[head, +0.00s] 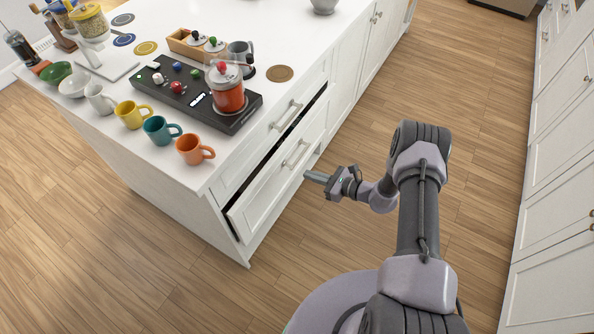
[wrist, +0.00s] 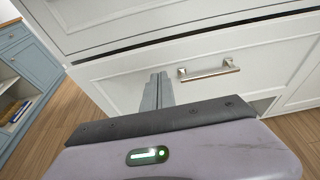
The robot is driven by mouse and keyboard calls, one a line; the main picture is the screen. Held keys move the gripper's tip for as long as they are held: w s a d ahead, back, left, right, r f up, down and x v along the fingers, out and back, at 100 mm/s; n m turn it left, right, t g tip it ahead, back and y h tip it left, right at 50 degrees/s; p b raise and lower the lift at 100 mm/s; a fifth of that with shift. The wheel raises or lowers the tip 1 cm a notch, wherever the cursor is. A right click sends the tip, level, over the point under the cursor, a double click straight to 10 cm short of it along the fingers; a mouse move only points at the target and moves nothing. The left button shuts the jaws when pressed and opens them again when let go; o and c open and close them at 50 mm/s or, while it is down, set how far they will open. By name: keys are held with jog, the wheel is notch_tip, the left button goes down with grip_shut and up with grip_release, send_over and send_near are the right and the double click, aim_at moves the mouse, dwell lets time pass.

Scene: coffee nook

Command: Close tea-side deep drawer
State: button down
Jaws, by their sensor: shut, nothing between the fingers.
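The deep drawer (head: 268,200) is the lower white drawer in the island's end nearest me. It stands slightly open, with a dark gap along its top edge. Its bar handle (head: 297,153) is on the front. In the wrist view the drawer front (wrist: 125,85) fills the middle, with its handle (wrist: 208,70) right of the fingers. In the wrist view my gripper (wrist: 158,78) is left of the handle. I cannot tell whether the tips touch the front.
A shallower drawer with its own handle (head: 286,114) is above. White cabinets (head: 560,200) line the right. Wooden floor (head: 475,130) between is clear.

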jog(key=b, duration=0.3)
send_near(276, 163)
jog(key=x, duration=0.5)
jog(key=shift+f, duration=0.4)
jog(key=shift+w+a+r, duration=0.15)
jog(key=shift+w+a, duration=0.25)
jog(key=shift+a, duration=0.2)
jog(key=shift+a+b, duration=0.1)
jog(key=shift+b, duration=0.2)
